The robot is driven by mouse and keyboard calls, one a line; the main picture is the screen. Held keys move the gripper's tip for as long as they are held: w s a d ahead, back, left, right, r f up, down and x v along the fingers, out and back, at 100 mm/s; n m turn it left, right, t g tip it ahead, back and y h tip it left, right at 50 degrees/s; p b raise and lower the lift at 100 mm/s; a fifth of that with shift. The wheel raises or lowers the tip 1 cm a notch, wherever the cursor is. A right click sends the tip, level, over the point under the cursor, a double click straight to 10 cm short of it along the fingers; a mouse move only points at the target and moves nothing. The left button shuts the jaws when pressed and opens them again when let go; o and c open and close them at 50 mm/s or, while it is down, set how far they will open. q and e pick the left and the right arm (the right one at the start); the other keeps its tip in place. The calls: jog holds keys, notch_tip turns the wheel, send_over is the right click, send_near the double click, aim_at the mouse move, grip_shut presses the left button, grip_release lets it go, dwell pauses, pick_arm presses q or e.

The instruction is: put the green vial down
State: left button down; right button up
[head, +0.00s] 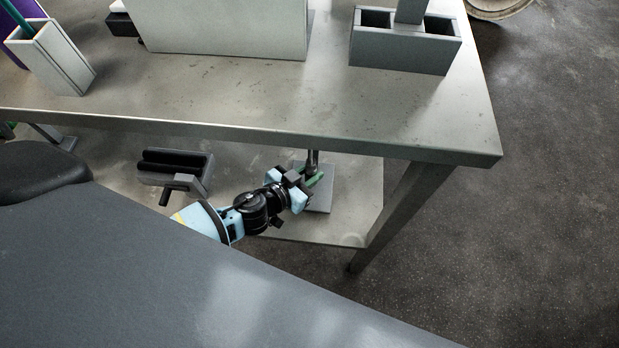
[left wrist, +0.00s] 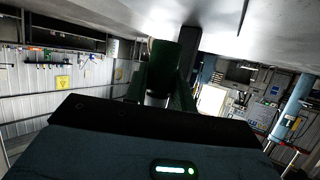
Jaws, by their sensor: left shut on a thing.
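My left gripper (head: 309,182) is on the lower shelf side of the bench, below the tabletop's front edge. It is shut on the green vial (left wrist: 163,58), which shows in the left wrist view as a dark green cylinder between the fingers. In the head view the vial cannot be told apart from the small green parts at the gripper. A dark upright post (head: 312,160) on a flat grey base plate (head: 320,199) stands right by the gripper. Whether the vial touches the post or plate cannot be told. My right gripper is not in view.
The metal tabletop (head: 250,100) overhangs the lower shelf (head: 285,230). A dark grey slotted device with a crank (head: 178,170) sits on the shelf, left of the gripper. Grey boxes (head: 404,52) stand on the tabletop. A table leg (head: 405,212) is to the right.

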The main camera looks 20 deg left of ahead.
pick_arm(q)
notch_tip(320, 180, down, 3)
jog(key=shift+r+b, duration=0.15)
jog(key=shift+b, duration=0.5)
jog(key=shift+f, duration=0.3)
jog(key=c, duration=1.4)
grip_release()
jog(key=shift+o, duration=1.2)
jog(key=shift+r, duration=0.1)
